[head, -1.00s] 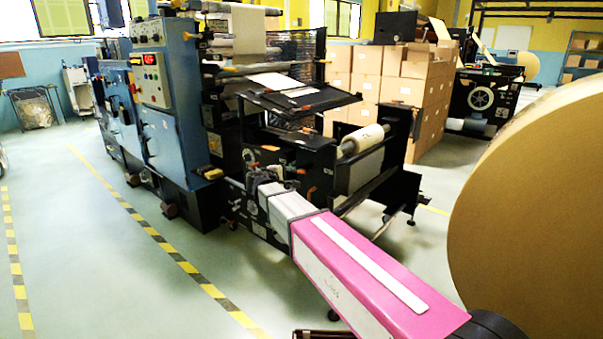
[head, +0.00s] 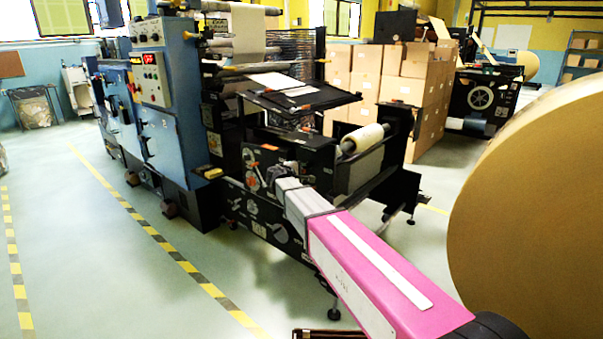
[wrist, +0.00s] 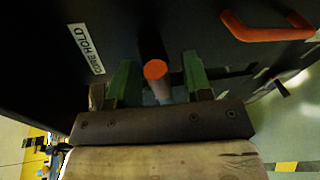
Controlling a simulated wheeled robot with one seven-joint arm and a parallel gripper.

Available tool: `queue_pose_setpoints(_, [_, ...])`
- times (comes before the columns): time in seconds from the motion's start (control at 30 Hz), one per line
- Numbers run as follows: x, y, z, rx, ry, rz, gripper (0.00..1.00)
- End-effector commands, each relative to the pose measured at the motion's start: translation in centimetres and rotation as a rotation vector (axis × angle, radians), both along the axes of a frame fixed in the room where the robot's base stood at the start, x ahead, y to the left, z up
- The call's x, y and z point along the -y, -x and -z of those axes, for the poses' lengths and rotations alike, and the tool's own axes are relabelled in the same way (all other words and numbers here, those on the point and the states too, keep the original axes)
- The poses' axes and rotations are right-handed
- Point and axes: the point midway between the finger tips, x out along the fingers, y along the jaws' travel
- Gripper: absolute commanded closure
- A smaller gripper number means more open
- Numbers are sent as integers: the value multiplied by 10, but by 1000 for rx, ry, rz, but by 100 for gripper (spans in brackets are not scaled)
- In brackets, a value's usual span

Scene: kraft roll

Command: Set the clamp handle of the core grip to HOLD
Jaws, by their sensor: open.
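In the wrist view, an orange-tipped handle (wrist: 155,69) stands out from a dark machine panel, with a label (wrist: 86,48) that seems to read CORE HOLD to its left. My gripper (wrist: 158,80) is open, with one green finger on each side of the handle. The handle's tip lies between the fingers with gaps on both sides, and neither finger visibly presses it. The handle's base is partly hidden, and its setting cannot be told. In the head view, my gripper (head: 285,170) is small and dark at the machine's front panel, and hides the handle.
An orange bar handle (wrist: 268,27) sits on the panel to the right in the wrist view. In the head view, a white roll (head: 362,138) is on a shaft right of my gripper. A large kraft roll (head: 540,220) fills the right side. The left floor is open.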

Motion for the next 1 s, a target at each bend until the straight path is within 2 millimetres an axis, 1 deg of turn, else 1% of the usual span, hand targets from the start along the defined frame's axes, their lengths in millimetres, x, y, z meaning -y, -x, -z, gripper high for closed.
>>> queue_pose_setpoints(0.07, [0,0,0,0,0,0,55])
queue_pose_setpoints(0.1, [0,0,0,0,0,0,61])
queue_pose_setpoints(0.17, [0,0,0,0,0,0,81])
queue_pose_setpoints(0.2, [0,0,0,0,0,0,94])
queue_pose_setpoints(0.23, [0,0,0,-1,0,0,100])
queue_pose_setpoints(0.47, [0,1,1,-6,3,2,100])
queue_pose_setpoints(0.67, [0,1,0,-40,43,3,100])
queue_pose_setpoints(0.87, [-1,0,-2,-118,142,4,100])
queue_pose_setpoints(1.0, [-2,-1,-4,-194,238,4,100])
